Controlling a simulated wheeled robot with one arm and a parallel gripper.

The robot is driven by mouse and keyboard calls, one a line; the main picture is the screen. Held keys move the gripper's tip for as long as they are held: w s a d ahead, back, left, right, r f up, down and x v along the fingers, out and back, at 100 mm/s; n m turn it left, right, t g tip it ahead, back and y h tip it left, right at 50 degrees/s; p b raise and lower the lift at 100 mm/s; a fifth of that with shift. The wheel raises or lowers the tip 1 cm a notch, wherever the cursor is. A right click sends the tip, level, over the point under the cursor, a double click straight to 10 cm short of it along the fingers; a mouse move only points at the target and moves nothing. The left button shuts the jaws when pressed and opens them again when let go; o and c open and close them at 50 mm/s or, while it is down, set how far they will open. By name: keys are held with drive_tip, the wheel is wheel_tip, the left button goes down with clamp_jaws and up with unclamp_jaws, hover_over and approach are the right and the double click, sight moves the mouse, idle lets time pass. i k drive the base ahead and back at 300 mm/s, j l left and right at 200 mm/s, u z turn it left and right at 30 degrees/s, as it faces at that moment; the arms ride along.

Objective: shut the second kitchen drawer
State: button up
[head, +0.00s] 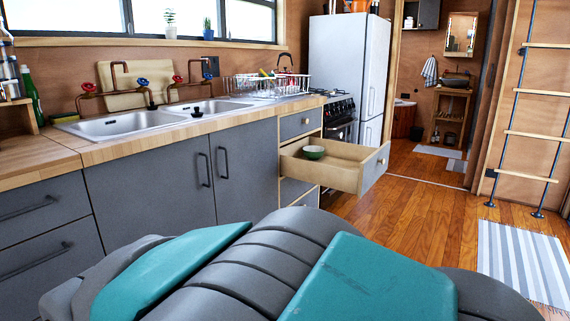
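The second kitchen drawer (352,169) is pulled well out of the drawer stack at the right end of the counter. It has light wood sides and a grey front with a round knob. A green bowl (314,152) sits inside it near the back left. The grey top drawer (300,123) above it is shut, and the lower drawer fronts show partly beneath it. My gripper is not in view. My own teal and dark grey body fills the bottom middle of the picture and hides the floor there.
Grey cabinets (155,178) under the double sink (150,120) stand left of the drawers. A stove (340,125) and a white fridge (349,70) stand behind the open drawer. Wood floor (425,215) is clear to its right; a striped rug (522,262) and ladder (548,130) lie farther right.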

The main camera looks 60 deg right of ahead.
sight(333, 157)
drive_tip(key=z, duration=2.35)
